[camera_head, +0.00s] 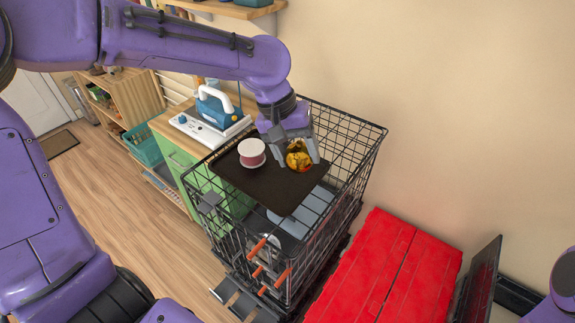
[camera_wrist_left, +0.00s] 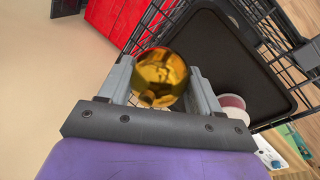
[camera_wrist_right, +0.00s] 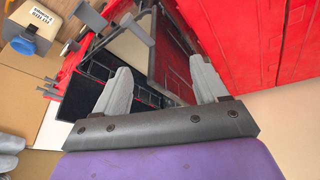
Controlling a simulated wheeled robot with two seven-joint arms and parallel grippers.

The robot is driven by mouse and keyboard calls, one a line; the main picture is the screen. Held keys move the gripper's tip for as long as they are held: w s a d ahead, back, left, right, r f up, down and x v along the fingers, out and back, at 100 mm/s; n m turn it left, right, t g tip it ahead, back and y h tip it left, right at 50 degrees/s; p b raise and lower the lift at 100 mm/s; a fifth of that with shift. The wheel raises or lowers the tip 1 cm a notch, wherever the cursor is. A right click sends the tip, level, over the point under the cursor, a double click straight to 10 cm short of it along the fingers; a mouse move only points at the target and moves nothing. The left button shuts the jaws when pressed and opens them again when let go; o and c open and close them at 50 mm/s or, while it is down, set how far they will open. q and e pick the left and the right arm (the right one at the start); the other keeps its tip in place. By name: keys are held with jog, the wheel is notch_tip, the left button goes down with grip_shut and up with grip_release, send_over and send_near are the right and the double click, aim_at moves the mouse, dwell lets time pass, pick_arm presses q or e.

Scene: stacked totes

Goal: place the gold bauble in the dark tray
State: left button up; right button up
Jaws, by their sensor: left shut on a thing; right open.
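The gold bauble (camera_head: 299,160) is a shiny round ball between the fingers of my left gripper (camera_head: 301,162). It also shows in the left wrist view (camera_wrist_left: 160,76), where my left gripper (camera_wrist_left: 163,82) is shut on it. The dark tray (camera_head: 270,186) lies in the wire basket, below the bauble; it fills the right of the left wrist view (camera_wrist_left: 215,50). Whether the bauble touches the tray cannot be told. A white and pink spool (camera_head: 252,152) stands on the tray, left of the bauble. My right gripper (camera_wrist_right: 162,90) is open and empty in the right wrist view.
The black wire basket (camera_head: 350,150) has raised walls around the tray. A red tote lid (camera_head: 385,268) stands to its right. A green cabinet (camera_head: 185,165) with a blue and white device (camera_head: 214,108) is at the left.

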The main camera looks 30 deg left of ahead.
pick_arm(q)
jog(key=shift+w+a+f+b, duration=0.2)
jog(key=shift+a+f+b, duration=0.05)
jog(key=shift+f+b, duration=0.35)
jog(key=shift+w+a+f+b, duration=0.15)
jog(key=shift+a+f+b, duration=0.05)
jog(key=shift+f+b, duration=0.35)
jog(key=w+a+f, duration=0.1)
jog(key=w+a+f+p, duration=0.1)
jog(key=f, duration=0.1)
jog(key=shift+w+a, duration=0.1)
jog(key=shift+a, duration=0.1)
jog(key=f+p, duration=0.1)
jog(key=f, duration=0.2)
jog(key=shift+a+f, duration=0.15)
jog(key=shift+a, duration=0.05)
jog(key=shift+d+f, duration=0.1)
jog(key=shift+d, duration=0.05)
jog(key=shift+f, duration=0.15)
jog(key=o, duration=1)
jog(key=shift+o, duration=0.2)
